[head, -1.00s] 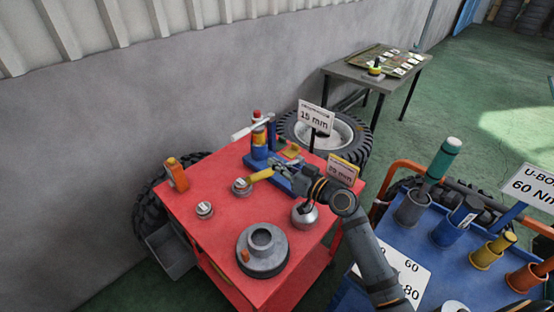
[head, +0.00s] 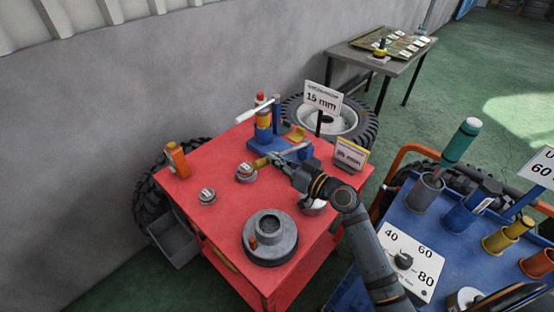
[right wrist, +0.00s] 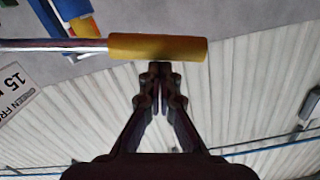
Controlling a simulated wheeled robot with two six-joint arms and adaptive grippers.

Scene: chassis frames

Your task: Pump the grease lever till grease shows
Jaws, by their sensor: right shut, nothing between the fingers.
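The grease lever is a metal rod with a yellow grip (head: 260,162). It reaches out from a blue pump stand (head: 264,143) with a yellow-banded cylinder, on the red table. In the right wrist view the grip (right wrist: 155,47) lies across the picture, its rod running left. My right gripper (head: 273,157) is shut and empty beside the grip. In the right wrist view its closed fingertips (right wrist: 160,68) are just below the grip; I cannot tell whether they touch. I see no grease that I can make out. My left gripper is not in view.
A blue cart (head: 440,250) with tools in cups stands at right. A wall is behind.

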